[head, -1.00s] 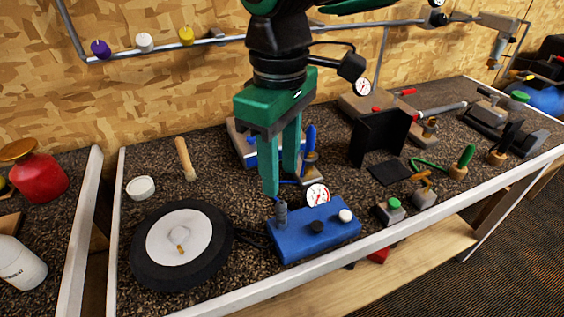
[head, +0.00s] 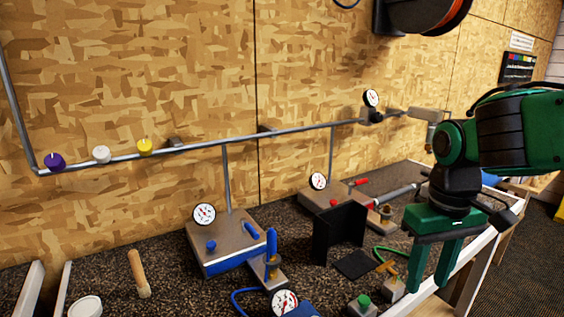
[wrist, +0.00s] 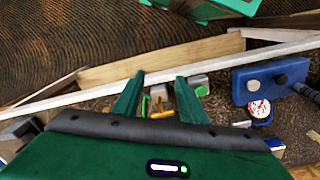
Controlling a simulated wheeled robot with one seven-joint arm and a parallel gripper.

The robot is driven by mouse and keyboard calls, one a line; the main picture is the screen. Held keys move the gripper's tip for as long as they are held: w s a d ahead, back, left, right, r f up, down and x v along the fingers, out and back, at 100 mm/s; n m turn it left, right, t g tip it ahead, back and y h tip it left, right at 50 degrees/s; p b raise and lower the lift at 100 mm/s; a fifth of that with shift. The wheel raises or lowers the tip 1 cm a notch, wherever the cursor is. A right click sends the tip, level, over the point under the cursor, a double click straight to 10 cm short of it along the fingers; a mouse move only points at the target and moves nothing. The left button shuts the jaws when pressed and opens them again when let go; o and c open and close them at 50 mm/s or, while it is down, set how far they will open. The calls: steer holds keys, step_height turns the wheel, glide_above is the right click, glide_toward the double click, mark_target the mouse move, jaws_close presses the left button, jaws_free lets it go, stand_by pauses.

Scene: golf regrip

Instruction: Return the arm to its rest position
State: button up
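My gripper (head: 432,284) is green, with two straight fingers pointing down. In the head view it hangs at the right, over the front edge of the workbench. The fingers are apart with nothing between them, so it is open and empty. In the wrist view its fingertips (wrist: 160,82) stand apart above the bench's white front rail, with the small green-topped block beyond. My arm reaches in from the right side of the head view.
The workbench (head: 130,255) carries a steel box with a gauge (head: 225,243), a black upright plate (head: 338,232), a green-knobbed block (head: 363,304) and a wooden handle (head: 138,272). A pipe (head: 300,131) with coloured knobs runs along the wall. Floor (wrist: 60,40) lies in front.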

steer(key=s+d+f+m, duration=0.3)
steer(key=s+d+m, duration=0.1)
steer(key=s+d, duration=0.2)
steer(key=s+d+f+m, duration=0.3)
steer(key=s+d, duration=0.3)
steer(key=d, duration=0.2)
steer(key=shift+s+m, duration=0.3)
steer(key=shift+m, duration=0.3)
steer(key=shift+w+f, duration=0.2)
steer(key=shift+w, duration=0.45)
